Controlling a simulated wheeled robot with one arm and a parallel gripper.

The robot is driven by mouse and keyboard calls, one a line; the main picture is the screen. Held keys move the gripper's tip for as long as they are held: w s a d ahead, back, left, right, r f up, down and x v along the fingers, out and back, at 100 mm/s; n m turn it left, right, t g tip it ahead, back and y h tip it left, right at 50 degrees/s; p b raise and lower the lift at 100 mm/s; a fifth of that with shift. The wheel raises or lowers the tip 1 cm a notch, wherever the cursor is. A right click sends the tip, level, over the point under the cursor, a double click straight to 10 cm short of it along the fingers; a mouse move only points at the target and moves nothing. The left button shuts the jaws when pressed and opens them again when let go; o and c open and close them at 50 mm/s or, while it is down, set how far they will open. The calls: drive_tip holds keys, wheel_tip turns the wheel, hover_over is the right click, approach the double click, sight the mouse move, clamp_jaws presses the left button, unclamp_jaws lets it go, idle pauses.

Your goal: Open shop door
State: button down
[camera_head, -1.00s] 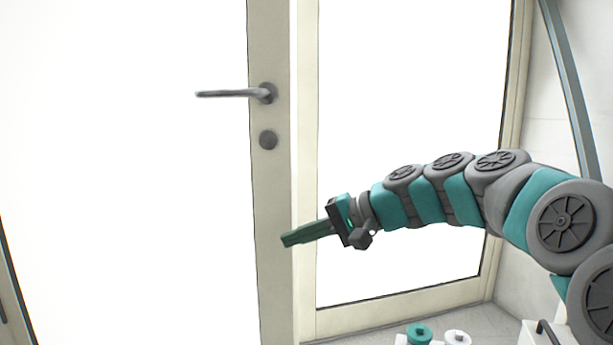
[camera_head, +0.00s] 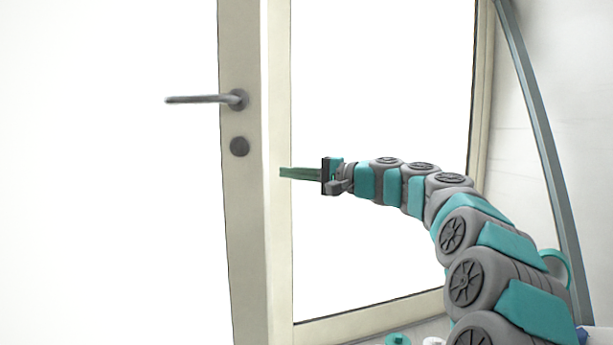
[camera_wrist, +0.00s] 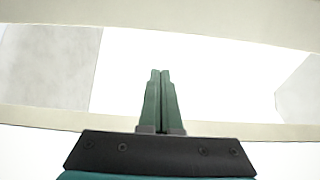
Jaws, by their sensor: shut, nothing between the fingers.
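The shop door (camera_head: 243,225) has a pale frame and a bright white pane, and fills the left of the head view. A grey lever handle (camera_head: 205,99) points left from its stile, with a round lock (camera_head: 239,147) below. The door's pale side edge shows along the stile; I cannot tell how far ajar it stands. My gripper (camera_head: 281,172) is shut and empty, right of the stile and slightly below lock height. Its green fingers point left, tips by the pale edge; contact is unclear. In the wrist view the shut fingers (camera_wrist: 160,73) lie between two pale bars.
A glazed panel with a pale frame (camera_head: 370,318) stands behind my arm on the right. A slanted grey-blue bar (camera_head: 540,125) runs along the white wall. A teal-capped item (camera_head: 397,339) and a white one (camera_head: 433,341) show at the bottom edge.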

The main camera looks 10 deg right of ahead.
drive_tip(key=shift+s+a+b, duration=0.2)
drive_tip(key=shift+s+a, duration=0.45)
drive_tip(key=shift+a, duration=0.2)
drive_tip(key=shift+s+a+b, duration=0.2)
drive_tip(key=shift+s+a, duration=0.4)
drive_tip(key=shift+a, duration=0.25)
